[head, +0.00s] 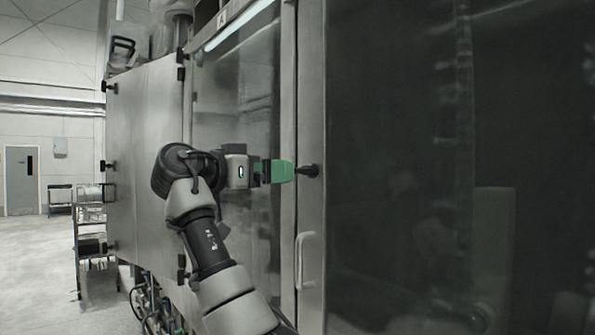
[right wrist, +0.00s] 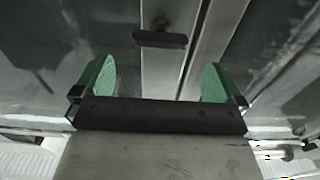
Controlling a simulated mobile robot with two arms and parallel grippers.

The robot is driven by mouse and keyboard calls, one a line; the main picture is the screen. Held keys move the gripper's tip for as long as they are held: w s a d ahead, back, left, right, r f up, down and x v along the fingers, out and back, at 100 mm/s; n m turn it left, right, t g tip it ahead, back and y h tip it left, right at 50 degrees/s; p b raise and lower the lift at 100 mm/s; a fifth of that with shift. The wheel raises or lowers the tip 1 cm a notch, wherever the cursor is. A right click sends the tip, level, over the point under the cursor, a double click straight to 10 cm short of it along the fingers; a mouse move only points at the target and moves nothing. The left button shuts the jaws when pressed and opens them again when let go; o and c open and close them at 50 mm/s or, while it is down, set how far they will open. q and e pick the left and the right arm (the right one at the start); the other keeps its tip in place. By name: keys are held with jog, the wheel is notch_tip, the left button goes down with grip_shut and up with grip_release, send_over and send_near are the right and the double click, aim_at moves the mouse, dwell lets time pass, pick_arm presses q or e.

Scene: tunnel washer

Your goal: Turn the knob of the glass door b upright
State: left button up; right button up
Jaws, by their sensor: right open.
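The black knob (head: 308,170) sits on the metal frame strip at the left edge of the large dark glass door (head: 420,160). Its bar lies sideways, not upright. My right gripper (head: 283,172), with green fingers, is just left of the knob in the head view. In the right wrist view the knob (right wrist: 160,39) shows as a dark bar ahead of the fingers. The right gripper (right wrist: 158,75) is open, with nothing between its fingers there. My left gripper is not in view.
A pale door handle (head: 304,260) is below the knob. A second glass door (head: 235,100), under a label "A" (head: 222,18), is behind my arm. Metal panels (head: 147,150) with black latches continue left.

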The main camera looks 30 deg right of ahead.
aim_at(298, 170)
jog(key=shift+w+d+p, duration=0.15)
jog(key=shift+d+p, duration=0.15)
jog(key=shift+d, duration=1.65)
jog(key=shift+w+d+p, duration=0.15)
jog(key=shift+d+p, duration=0.15)
jog(key=shift+d, duration=1.65)
jog(key=shift+c, duration=0.5)
jog(key=c, duration=0.8)
